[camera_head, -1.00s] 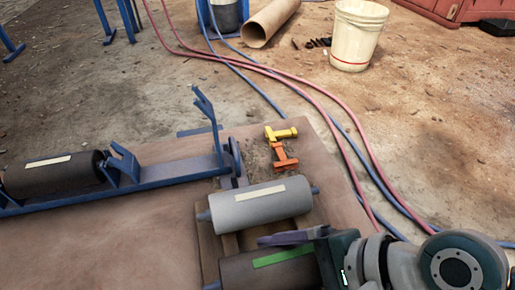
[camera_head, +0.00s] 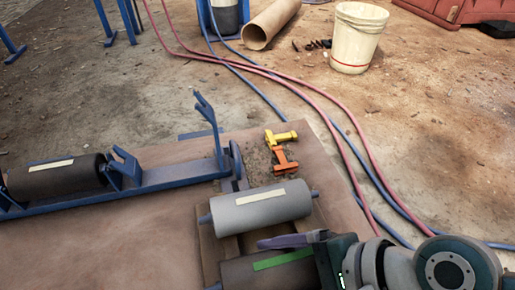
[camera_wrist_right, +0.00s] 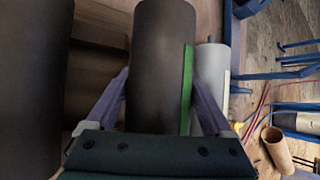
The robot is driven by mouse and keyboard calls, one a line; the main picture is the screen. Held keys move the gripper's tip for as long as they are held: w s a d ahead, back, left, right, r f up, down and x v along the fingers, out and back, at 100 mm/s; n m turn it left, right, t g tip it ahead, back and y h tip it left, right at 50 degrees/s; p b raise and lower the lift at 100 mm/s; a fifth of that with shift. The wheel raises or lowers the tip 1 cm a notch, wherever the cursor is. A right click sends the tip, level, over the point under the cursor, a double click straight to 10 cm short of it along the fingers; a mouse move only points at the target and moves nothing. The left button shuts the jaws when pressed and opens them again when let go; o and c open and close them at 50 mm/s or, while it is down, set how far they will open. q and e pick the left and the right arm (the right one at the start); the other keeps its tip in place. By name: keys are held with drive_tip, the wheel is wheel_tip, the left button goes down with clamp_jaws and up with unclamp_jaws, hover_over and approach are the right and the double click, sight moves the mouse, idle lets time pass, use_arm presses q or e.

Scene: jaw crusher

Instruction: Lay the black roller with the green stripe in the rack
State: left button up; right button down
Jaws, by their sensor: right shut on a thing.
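The black roller with the green stripe (camera_head: 245,273) lies on wooden rails at the bottom of the head view. It also fills the middle of the right wrist view (camera_wrist_right: 160,60), its green stripe along the right side. My right gripper (camera_head: 290,241) is shut on this roller, one finger on each side of it (camera_wrist_right: 155,100). The blue rack (camera_head: 170,180) is at the left of the head view. A black roller with a cream stripe (camera_head: 55,177) lies in its left part; its right part, between the upright brackets, is empty. My left gripper is not in view.
A grey roller (camera_head: 262,207) lies on the rails just beyond the held one. Yellow and orange clamp-like pieces (camera_head: 281,137) lie near the board's far corner. Red and blue hoses (camera_head: 330,120) cross the ground to the right. A white bucket (camera_head: 358,38) stands at the back.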

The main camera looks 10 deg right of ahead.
sight(317, 277)
drive_tip(key=shift+w+f+b, duration=0.1)
drive_tip(key=shift+f+b, duration=0.4)
drive_tip(key=shift+f, duration=0.1)
drive_tip(key=shift+f+b, duration=0.45)
drive_tip(key=shift+f, duration=0.2)
unclamp_jaws()
drive_tip(key=shift+d+f, duration=0.1)
drive_tip(key=shift+f, duration=0.05)
drive_tip(key=p+v, duration=0.6)
drive_tip(key=v, duration=0.3)
drive_tip(key=shift+r, duration=0.25)
drive_tip(key=shift+s+d+r, duration=0.25)
